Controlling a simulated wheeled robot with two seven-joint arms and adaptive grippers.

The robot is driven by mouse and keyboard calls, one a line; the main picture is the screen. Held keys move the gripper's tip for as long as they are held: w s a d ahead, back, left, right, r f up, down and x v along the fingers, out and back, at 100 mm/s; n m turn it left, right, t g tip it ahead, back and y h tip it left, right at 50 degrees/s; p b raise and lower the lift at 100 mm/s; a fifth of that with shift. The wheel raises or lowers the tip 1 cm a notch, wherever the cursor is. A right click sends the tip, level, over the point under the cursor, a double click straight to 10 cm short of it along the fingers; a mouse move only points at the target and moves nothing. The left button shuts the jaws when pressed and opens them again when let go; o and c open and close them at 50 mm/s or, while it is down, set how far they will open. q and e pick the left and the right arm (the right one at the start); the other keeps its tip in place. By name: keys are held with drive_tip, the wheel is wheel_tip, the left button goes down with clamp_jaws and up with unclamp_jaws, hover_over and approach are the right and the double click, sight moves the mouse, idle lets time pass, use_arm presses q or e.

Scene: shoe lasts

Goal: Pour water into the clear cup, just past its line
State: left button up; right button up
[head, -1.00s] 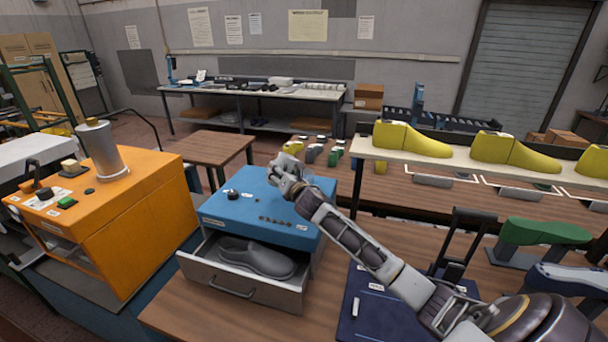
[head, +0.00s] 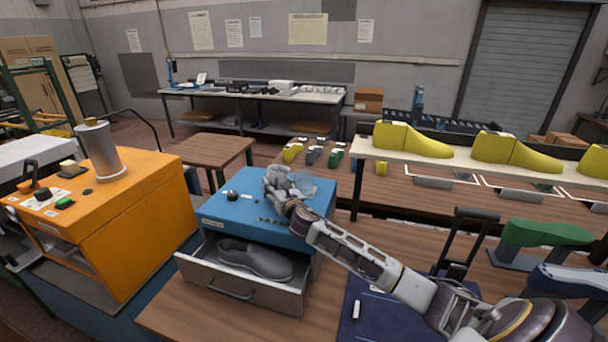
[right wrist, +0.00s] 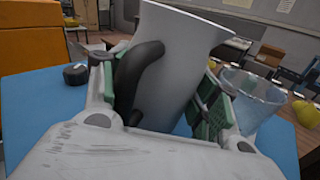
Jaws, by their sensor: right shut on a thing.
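The clear cup (head: 303,182) stands on the blue box top, just right of my right gripper (head: 274,187). It also shows at the right of the right wrist view (right wrist: 252,97). My right gripper (right wrist: 160,95) is shut on a grey-white jug (right wrist: 180,60) with a black handle (right wrist: 138,75). In the right wrist view the jug leans toward the cup, with a gap at the rim. The jug is mostly hidden by the gripper in the head view. I cannot make out water or the cup's line. My left gripper is not in view.
The blue box (head: 235,212) has an open drawer (head: 245,290) holding a grey shoe (head: 256,260). A black knob (head: 232,195) sits on its top left. An orange machine (head: 130,230) stands left. Yellow shoe lasts (head: 410,140) line a shelf at right.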

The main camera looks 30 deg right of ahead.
drive_tip(key=shift+a+r+n+p, duration=0.25)
drive_tip(key=shift+r+n+p, duration=0.25)
drive_tip(key=shift+n, duration=0.2)
drive_tip(key=shift+s+a, duration=0.1)
